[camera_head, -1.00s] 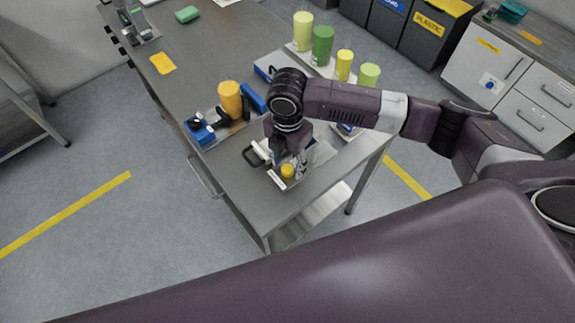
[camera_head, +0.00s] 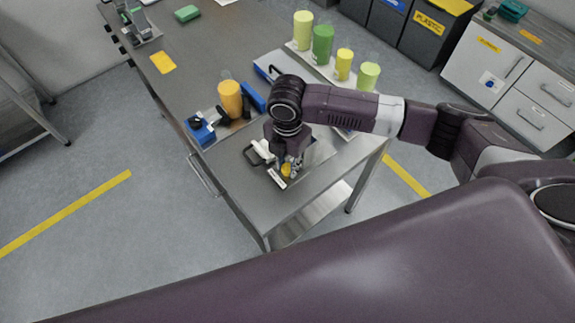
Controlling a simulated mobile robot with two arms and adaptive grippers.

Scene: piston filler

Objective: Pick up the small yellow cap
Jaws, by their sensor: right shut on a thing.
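The small yellow cap (camera_head: 286,170) shows near the front corner of the steel table, between the fingers of my right gripper (camera_head: 290,171). The gripper points down from the wrist and is shut on the cap, partly covering it. Whether the cap is clear of the surface under it is too small to tell. My left gripper is not in view.
A blue device with an orange container (camera_head: 230,98) stands left of my right wrist. Yellow and green cylinders (camera_head: 323,45) stand on a tray at the back. The steel table (camera_head: 245,190) is bare at its front left. Bins and drawers stand at the back right.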

